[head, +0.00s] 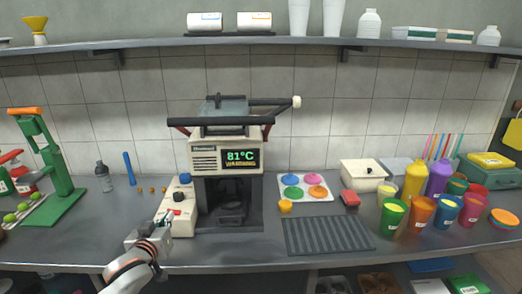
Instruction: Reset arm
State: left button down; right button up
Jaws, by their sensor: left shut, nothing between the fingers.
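My left gripper (168,218) reaches in from the bottom left, with its white and dark arm behind it. It is shut and empty, at the front left side of the beige control box (180,222) that has a blue knob and a red part on top. Whether the fingertips touch the box cannot be told. My right gripper is not in view. The press machine (228,157) stands right of the box, and its display reads 81°C with a word like WARMING below. A black handle bar lies across its top.
A green hand press (50,160) stands at the left. A black ribbed mat (327,236) lies at the front right of the machine. Several colored cups (420,214) and bottles crowd the right side. A wall shelf (280,41) runs above. The front left counter is mostly clear.

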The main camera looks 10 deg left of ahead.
pick_arm(q)
jog(key=s+d+f+m+g+h, duration=0.1)
jog(key=s+d+f, duration=0.25)
jog(key=f, duration=0.25)
jog(key=s+d+f+m+h, duration=0.1)
jog(key=s+d+f+m, duration=0.15)
jog(key=s+f, duration=0.3)
jog(key=s+d+f+m+g+h, duration=0.1)
jog(key=s+d+f, duration=0.2)
jog(key=f, duration=0.4)
jog(key=s+d+f+m+g+h, duration=0.1)
jog(key=s+d+f, duration=0.3)
jog(key=s, duration=0.4)
jog(key=s+d+f+m+g+h, duration=0.1)
jog(key=s+d+f+m, duration=0.1)
jog(key=s+d+f, duration=0.2)
jog(key=s+f, duration=0.2)
jog(key=s, duration=0.2)
jog(key=shift+s+d+f, duration=0.15)
jog(key=shift+s+f, duration=0.15)
jog(key=shift+f, duration=0.1)
